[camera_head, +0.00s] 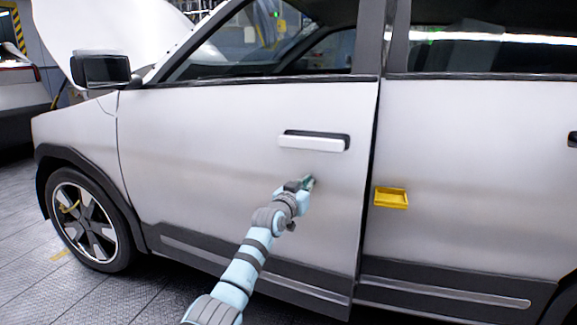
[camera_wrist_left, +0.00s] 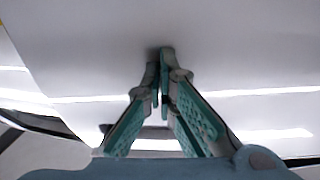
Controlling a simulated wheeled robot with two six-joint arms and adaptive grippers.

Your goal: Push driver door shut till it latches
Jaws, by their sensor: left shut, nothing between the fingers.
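The driver door (camera_head: 220,155) is the silver-grey front door of the car, with a pale handle (camera_head: 311,142) near its rear edge. A dark gap runs along that rear edge, and the door stands slightly proud of the rear door (camera_head: 480,150). My left gripper (camera_head: 310,182) is shut and empty, its fingertips at the door panel below the handle. In the left wrist view the closed fingertips (camera_wrist_left: 160,52) meet or nearly meet the pale panel (camera_wrist_left: 90,40); exact contact is hard to tell. My right gripper is not in view.
A yellow tray-like piece (camera_head: 391,197) sits on the rear door just behind the gap. The side mirror (camera_head: 100,69) juts out at the left, the hood (camera_head: 105,30) is raised, and the front wheel (camera_head: 88,222) is at lower left. The tiled floor at lower left is clear.

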